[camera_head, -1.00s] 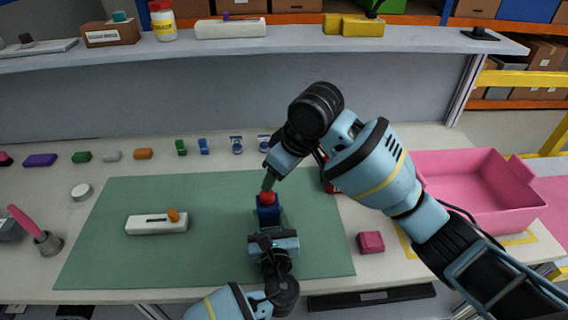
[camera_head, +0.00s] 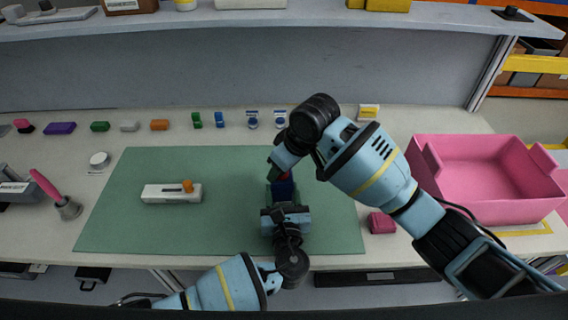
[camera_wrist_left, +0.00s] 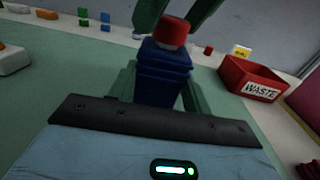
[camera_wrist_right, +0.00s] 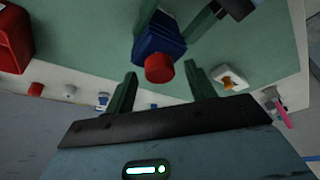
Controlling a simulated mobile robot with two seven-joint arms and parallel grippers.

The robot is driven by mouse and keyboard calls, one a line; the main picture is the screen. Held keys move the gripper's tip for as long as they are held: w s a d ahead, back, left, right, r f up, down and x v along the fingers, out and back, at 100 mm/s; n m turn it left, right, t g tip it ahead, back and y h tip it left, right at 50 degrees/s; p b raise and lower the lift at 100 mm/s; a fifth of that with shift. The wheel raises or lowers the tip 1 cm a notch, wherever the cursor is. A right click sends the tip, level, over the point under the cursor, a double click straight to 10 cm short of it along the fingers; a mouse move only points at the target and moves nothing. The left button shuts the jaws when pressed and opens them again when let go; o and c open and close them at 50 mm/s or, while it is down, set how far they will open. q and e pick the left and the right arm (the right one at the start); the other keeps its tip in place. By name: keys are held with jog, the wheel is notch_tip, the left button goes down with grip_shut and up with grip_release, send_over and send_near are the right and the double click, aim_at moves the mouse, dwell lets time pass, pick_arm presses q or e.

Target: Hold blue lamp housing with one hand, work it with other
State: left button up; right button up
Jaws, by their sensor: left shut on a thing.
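The blue lamp housing (camera_head: 284,190) stands over the green mat, in front of my column. My left gripper (camera_head: 284,202) is shut on its sides; in the left wrist view the housing (camera_wrist_left: 164,75) sits between the green fingers. A red cap (camera_wrist_left: 171,32) tops the housing. My right gripper (camera_head: 276,170) is above the housing, its fingers apart. In the right wrist view the red cap (camera_wrist_right: 159,68) lies between the open fingers with gaps on both sides. The head view mostly hides the cap behind the right gripper.
A white device with an orange knob (camera_head: 172,193) lies on the green mat (camera_head: 120,235). A pink bin (camera_head: 480,205) and a pink block (camera_head: 381,222) are at right. A red WASTE bin (camera_wrist_left: 250,88) stands beyond the mat. Small coloured parts line the back.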

jog(key=c, duration=0.9)
jog(key=shift+c, duration=0.2)
jog(key=shift+r, duration=3.05)
pick_arm(q)
jog(key=o, duration=1.4)
jog(key=shift+c, duration=0.2)
jog(key=s, duration=0.8)
jog(key=s+d, duration=0.1)
jog(key=s, duration=0.3)
